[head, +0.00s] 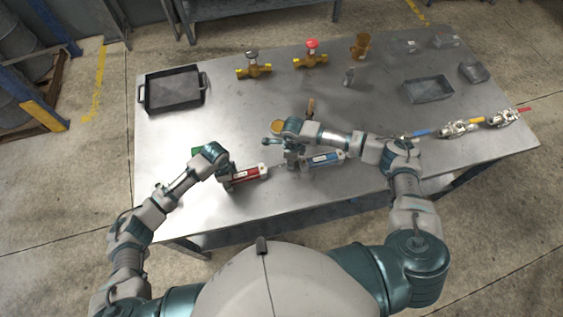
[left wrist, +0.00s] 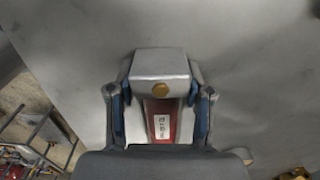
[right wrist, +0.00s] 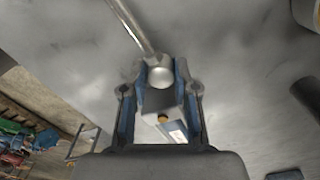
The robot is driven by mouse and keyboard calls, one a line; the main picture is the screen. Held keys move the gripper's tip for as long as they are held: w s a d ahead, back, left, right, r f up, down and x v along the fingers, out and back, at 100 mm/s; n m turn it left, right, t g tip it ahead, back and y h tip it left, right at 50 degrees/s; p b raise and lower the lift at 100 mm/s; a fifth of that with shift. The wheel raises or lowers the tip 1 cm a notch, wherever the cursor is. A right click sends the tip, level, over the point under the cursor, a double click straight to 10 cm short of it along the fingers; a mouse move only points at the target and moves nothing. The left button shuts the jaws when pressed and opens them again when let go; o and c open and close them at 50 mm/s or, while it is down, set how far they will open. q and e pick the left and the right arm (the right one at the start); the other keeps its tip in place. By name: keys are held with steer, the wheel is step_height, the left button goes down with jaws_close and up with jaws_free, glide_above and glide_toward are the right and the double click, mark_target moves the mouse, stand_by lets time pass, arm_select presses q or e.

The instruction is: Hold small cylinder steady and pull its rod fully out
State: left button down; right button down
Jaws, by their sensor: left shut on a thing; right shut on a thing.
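The small red cylinder (head: 250,174) lies near the table's front edge, with a grey end block carrying a brass port; its red body also shows in the left wrist view (left wrist: 161,125). My left gripper (head: 227,177) is shut on its left end. A thin bright metal rod (right wrist: 132,25) runs to a round silver end (right wrist: 160,75). The rod's far end is out of the right wrist view. In the head view my right arm partly hides the rod.
A black tray (head: 173,104) is at back left. Two brass valves (head: 254,70) (head: 311,60) stand at the back. Grey bins (head: 428,90) and lever valves (head: 458,130) are at right.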

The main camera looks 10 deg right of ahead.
arm_select(q)
steer(key=shift+a, duration=0.1)
arm_select(e)
steer(key=shift+w+d, duration=0.15)
steer(key=shift+d, duration=0.2)
arm_select(q)
steer(key=shift+a, duration=0.1)
arm_select(e)
steer(key=c, duration=1)
jaws_free()
arm_select(q)
steer(key=shift+s, duration=0.1)
arm_select(e)
steer(key=shift+o, duration=0.4)
steer(key=shift+a+r, duration=0.1)
steer(key=shift+a, duration=0.1)
step_height(320, 180, up, 12)
